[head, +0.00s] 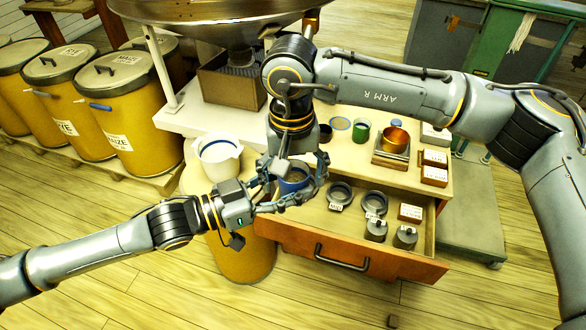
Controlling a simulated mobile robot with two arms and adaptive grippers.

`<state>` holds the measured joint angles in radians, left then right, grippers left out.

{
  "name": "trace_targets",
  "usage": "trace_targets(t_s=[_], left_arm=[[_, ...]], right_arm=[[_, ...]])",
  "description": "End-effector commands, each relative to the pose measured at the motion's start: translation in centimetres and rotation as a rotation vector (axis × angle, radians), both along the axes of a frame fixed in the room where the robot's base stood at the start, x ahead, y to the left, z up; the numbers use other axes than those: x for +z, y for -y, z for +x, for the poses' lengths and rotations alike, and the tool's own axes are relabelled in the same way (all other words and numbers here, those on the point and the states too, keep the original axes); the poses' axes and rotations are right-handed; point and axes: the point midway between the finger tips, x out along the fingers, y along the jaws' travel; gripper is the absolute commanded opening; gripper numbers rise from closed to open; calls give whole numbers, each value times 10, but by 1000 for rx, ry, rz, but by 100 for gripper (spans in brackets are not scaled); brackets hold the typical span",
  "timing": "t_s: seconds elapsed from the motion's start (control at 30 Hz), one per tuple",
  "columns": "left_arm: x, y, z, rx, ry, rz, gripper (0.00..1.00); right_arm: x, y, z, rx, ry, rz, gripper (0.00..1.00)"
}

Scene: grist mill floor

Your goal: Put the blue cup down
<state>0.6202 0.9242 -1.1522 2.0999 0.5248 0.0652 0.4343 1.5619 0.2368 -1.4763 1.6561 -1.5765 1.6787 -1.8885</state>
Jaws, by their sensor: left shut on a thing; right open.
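The blue cup (293,187) shows in the head view at the left end of the open drawer, with its dark opening facing up. My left gripper (278,192) comes in from the left and is shut on it. My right gripper (294,168) hangs down from above at the cup, open, its fingers spread close around it. The two grippers overlap in the picture and hide much of the cup. I cannot tell whether the cup's base touches anything.
The open drawer (345,250) holds ring-shaped pieces, weights (405,237) and a labelled block. On the worktop (432,186) stand a green cup (361,131), a copper pot (396,139) and small boxes. A white pitcher (218,152) stands left on a yellow barrel (245,262).

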Motion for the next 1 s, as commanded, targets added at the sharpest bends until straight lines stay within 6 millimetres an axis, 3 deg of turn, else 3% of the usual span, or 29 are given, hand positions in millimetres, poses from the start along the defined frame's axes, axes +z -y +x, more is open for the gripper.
trace_targets(t_s=[0.17,0.47,0.53,0.57,0.67,1.0], left_arm=[[0,0,0,0,0,-1,20],[1,0,0,0,0,-1,20],[1,0,0,-1,0,-1,20],[1,0,0,-1,1,-2,54],[1,0,0,-1,0,-1,75],[0,-1,0,0,0,0,77]], right_arm=[[0,0,0,0,0,0,80],[0,0,0,0,0,1,19],[0,0,0,0,0,1,17],[1,0,0,0,0,1,17],[1,0,0,0,0,1,17],[1,0,0,0,0,1,17]])
